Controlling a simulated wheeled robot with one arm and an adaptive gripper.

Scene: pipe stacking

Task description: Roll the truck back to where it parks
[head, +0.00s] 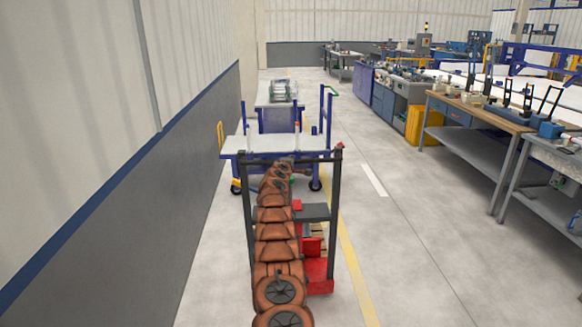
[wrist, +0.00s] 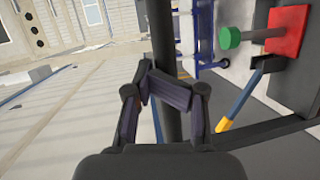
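The truck (head: 335,225) has a dark upright frame with a top crossbar, a dark shelf and a red base. It stands on the floor just ahead of me, upright. In the wrist view its dark bar (wrist: 162,30) runs up through the middle of the picture. My gripper (wrist: 165,88) has its fingers bent in around that bar and appears closed on it. In the head view my orange arm reaches over the truck and hides its middle and part of its left side; the gripper is hardly visible there.
A blue cart with a pale top (head: 262,144) stands close behind the truck. A grey-panelled wall (head: 150,215) runs along the left. Workbenches (head: 475,120) line the right. A yellow floor line (head: 357,275) passes right of the truck, with clear floor beyond it.

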